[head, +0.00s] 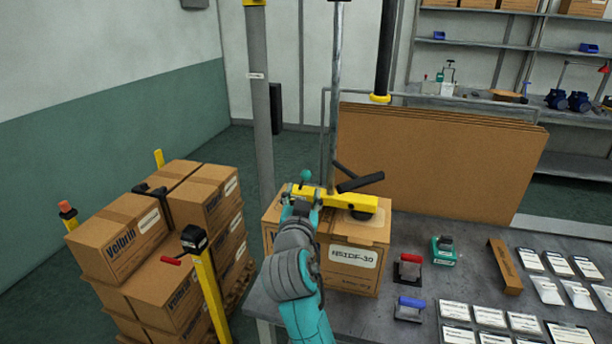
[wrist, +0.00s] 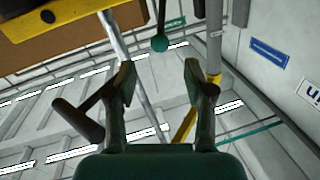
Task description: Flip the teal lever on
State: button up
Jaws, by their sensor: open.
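The teal lever's round knob (head: 306,176) shows just above my gripper (head: 303,196) in the head view. In the wrist view the teal knob (wrist: 160,44) hangs on a thin dark stem, centred a little beyond the fingertips. My gripper (wrist: 160,72) is open and empty, its two dark fingers apart with the knob in line with the gap. I see no contact between fingers and knob. The lever's base and its on or off marking cannot be made out.
A yellow lift arm (head: 340,200) with a black handle (head: 360,182) sits close to the right of my gripper, over a carton (head: 352,258). Grey posts (head: 262,110) stand behind.

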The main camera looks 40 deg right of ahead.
aim_at(305, 178)
jog(key=x, duration=0.9)
jog(key=shift+w+d, duration=0.1)
jog(key=shift+w, duration=0.05)
grip_shut()
